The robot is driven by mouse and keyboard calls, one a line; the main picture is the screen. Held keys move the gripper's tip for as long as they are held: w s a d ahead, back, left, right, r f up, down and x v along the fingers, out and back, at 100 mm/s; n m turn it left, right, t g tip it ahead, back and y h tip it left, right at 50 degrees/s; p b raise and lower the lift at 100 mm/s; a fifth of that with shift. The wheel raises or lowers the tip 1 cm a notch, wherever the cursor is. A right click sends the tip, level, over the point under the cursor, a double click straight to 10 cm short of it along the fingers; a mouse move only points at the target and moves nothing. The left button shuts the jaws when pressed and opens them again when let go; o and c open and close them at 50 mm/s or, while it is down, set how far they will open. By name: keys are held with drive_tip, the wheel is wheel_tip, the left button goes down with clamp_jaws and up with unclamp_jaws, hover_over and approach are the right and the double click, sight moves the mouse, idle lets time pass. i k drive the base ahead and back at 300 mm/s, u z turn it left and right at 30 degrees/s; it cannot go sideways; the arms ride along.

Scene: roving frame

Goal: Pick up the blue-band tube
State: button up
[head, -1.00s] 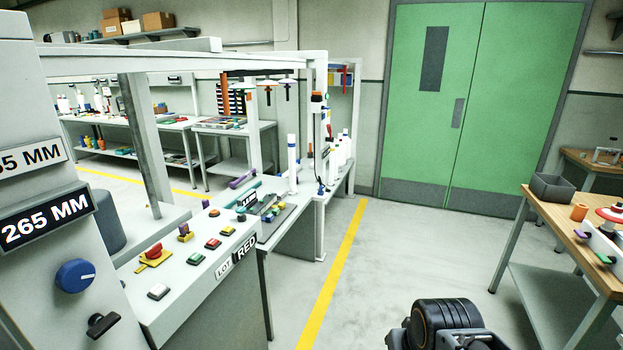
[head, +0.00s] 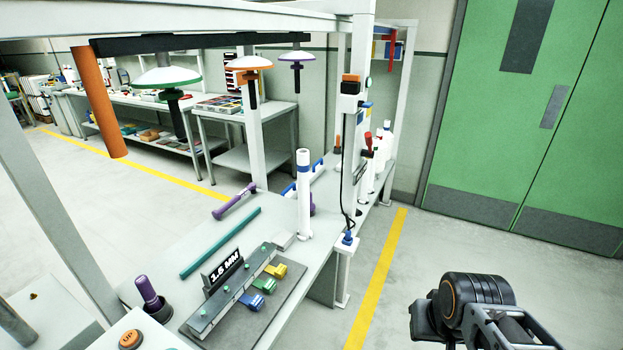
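A white tube with a blue band near its top (head: 304,205) stands upright at the far end of the near workbench (head: 225,235), left of a white post. Its base shows on the bench top. Part of my arm shows at the lower right, apart from the tube and right of the bench. My gripper is not in view.
A dark fixture with coloured blocks (head: 240,305), a green rod (head: 220,243) and a purple-handled tool (head: 234,201) lie on the bench. An orange cylinder (head: 98,100) and capped tools hang above. Clear floor with a yellow line (head: 378,275) lies right of the bench.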

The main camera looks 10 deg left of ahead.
sight(302, 165)
drive_tip(key=i, duration=2)
drive_tip(key=u, duration=3.55)
